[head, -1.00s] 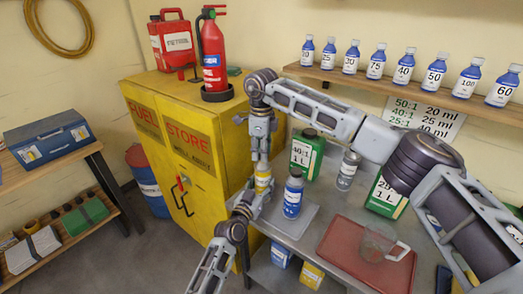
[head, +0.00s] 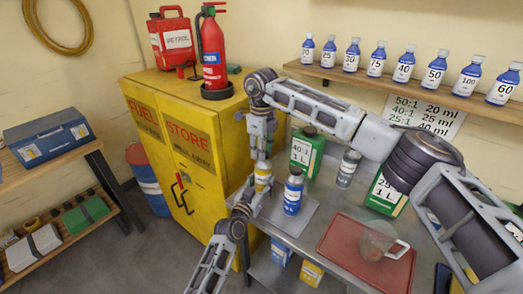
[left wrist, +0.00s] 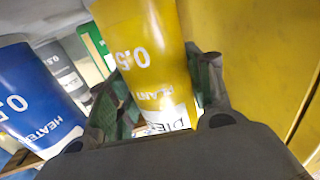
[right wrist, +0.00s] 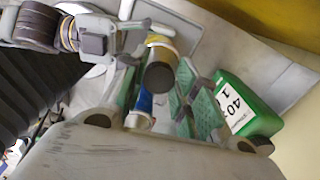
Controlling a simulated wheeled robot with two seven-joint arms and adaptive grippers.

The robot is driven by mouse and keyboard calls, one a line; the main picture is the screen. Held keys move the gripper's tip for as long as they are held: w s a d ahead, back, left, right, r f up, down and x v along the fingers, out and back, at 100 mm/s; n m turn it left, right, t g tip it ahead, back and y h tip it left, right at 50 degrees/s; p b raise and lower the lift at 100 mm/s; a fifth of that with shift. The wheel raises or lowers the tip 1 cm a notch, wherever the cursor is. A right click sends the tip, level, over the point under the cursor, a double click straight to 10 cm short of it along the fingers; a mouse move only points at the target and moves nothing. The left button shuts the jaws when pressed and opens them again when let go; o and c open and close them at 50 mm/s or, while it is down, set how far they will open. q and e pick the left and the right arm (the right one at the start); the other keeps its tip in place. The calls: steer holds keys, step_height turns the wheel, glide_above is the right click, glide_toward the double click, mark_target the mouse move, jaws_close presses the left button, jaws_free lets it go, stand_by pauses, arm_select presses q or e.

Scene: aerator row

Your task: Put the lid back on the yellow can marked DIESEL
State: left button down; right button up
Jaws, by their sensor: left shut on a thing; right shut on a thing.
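The yellow can (head: 263,180) is small and upright beside the blue container on the bench. In the left wrist view its side (left wrist: 150,55) reads 0.5, PLANT and partly DIESEL. My left gripper (head: 250,194) is shut around the can's body, with a finger on each side. My right gripper (head: 260,150) comes down from above, its fingers over the can's top. In the right wrist view, it is shut on a dark round lid (right wrist: 160,77), lined up with the can's top. I cannot tell whether the lid touches the can; the fingers hide the rim.
A blue HEATER container (head: 292,196) stands close right of the can on a grey mat (head: 302,224). A green can (head: 305,153) and grey bottle (head: 348,168) stand behind. A red tray (head: 340,258) holds a clear jug (head: 377,240). The yellow cabinet (head: 178,150) is at left.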

steer(key=m, duration=0.5)
steer(key=shift+w+m, duration=0.1)
steer(key=shift+m, duration=0.2)
steer(key=m, duration=0.4)
steer(key=shift+d+m, duration=0.15)
steer(key=shift+m, duration=0.25)
steer(key=m, duration=0.4)
steer(key=shift+d+m, duration=0.15)
steer(key=shift+m, duration=0.25)
steer(key=m, duration=0.5)
steer(key=shift+d+m, duration=0.1)
steer(key=shift+m, duration=0.2)
steer(key=m, duration=0.7)
steer(key=shift+d, duration=0.1)
steer(key=m, duration=0.4)
steer(key=shift+s+m, duration=0.15)
steer(key=shift+m, duration=0.8)
steer(key=shift+s+m, duration=0.1)
steer(key=shift+m, duration=0.85)
steer(key=o, duration=0.6)
steer(key=shift+f, duration=0.1)
